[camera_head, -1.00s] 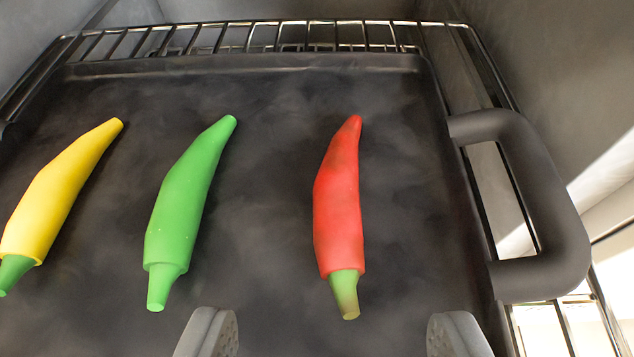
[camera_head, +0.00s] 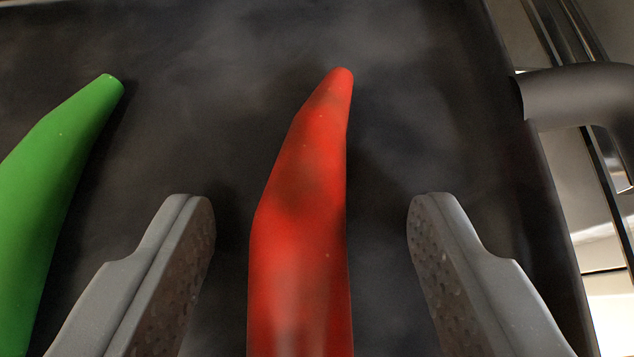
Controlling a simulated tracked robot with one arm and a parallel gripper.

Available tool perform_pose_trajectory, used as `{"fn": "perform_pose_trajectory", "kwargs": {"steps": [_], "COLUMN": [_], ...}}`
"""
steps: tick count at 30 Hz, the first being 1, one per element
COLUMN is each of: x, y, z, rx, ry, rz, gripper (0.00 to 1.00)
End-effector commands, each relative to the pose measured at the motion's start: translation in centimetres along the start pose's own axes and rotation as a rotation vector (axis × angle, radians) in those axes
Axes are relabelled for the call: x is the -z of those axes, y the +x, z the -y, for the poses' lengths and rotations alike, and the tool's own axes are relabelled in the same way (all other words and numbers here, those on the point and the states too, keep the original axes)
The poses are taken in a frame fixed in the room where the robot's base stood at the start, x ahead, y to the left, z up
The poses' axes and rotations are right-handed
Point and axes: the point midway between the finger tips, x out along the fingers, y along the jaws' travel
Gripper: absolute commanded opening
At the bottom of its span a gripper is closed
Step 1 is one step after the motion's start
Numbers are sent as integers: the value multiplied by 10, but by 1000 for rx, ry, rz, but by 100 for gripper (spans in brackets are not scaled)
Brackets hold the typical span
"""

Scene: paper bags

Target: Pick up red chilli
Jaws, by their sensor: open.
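The red chilli (camera_head: 303,215) lies on a dark tray (camera_head: 230,50), its narrow tip pointing up the picture and its lower end cut off by the bottom edge. My gripper (camera_head: 311,215) is open, with one grey finger on each side of the chilli. There is a gap between each finger and the chilli. The stem of the red chilli is out of view.
A green chilli (camera_head: 45,190) lies to the left of my left finger, close to it. The tray's dark handle (camera_head: 580,95) sticks out at the right, over metal rack bars. The tray beyond the red tip is clear.

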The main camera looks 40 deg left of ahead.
Motion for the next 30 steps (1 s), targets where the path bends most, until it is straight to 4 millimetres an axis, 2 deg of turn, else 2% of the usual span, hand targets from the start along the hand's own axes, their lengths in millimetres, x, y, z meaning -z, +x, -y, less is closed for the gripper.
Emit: {"fn": "perform_pose_trajectory", "kwargs": {"steps": [4,5,9,10,23,27,30], "x": [0,0,0,0,2,11,2], "y": [0,0,-1,-1,-3,-9,-20], "z": [0,0,0,0,0,0,-1], "rx": [0,0,0,0,-1,0,-2], "ry": [0,0,0,0,0,-1,4], "rz": [1,1,1,1,1,1,4], "gripper": [52,47,8,4,4,4,4]}}
